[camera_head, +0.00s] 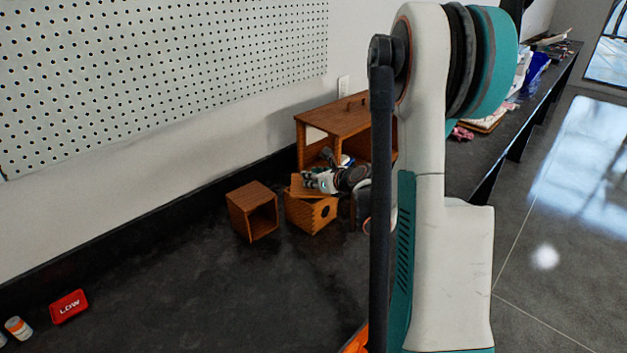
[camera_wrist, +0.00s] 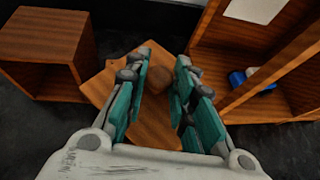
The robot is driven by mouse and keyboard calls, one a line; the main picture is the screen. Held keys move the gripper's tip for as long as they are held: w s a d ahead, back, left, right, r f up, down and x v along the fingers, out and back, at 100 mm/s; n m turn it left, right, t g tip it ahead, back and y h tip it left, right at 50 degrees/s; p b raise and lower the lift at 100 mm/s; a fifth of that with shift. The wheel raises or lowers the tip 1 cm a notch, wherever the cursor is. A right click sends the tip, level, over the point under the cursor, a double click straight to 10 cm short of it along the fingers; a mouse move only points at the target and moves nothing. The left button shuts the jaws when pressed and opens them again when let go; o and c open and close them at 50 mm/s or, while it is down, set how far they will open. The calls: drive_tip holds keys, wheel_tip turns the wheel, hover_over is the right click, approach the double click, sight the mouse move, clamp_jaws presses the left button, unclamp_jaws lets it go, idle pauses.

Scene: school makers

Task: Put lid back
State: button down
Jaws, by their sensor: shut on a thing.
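The small wooden box (camera_head: 313,216), with a round hole in its side, stands on the dark counter. The wooden lid (camera_head: 301,188) is at its top, turned askew to the box; I cannot tell whether it rests on the rim or hangs just above. My gripper (camera_head: 318,180) is over the box and shut on the lid. The fingers and my wrist hide part of the lid and most of the box.
An open wooden cube (camera_head: 252,211) stands close left of the box. A larger wooden cabinet (camera_head: 335,119) stands close behind and right, with blue and white items (camera_wrist: 255,77) inside. A red LOW box (camera_head: 69,306) lies front left. The counter front is clear.

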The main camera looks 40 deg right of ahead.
drive_tip(key=shift+f+b, duration=0.35)
drive_tip(key=c, duration=1.4)
unclamp_jaws()
drive_tip(key=shift+o, duration=0.2)
drive_tip(key=shift+r, duration=0.15)
drive_tip(key=shift+r+p, duration=0.25)
drive_tip(key=shift+p, duration=0.1)
drive_tip(key=shift+s+r, duration=0.2)
drive_tip(key=shift+r, duration=0.1)
drive_tip(key=p+v, duration=0.3)
drive_tip(key=v, duration=0.8)
drive_tip(key=shift+s, duration=0.25)
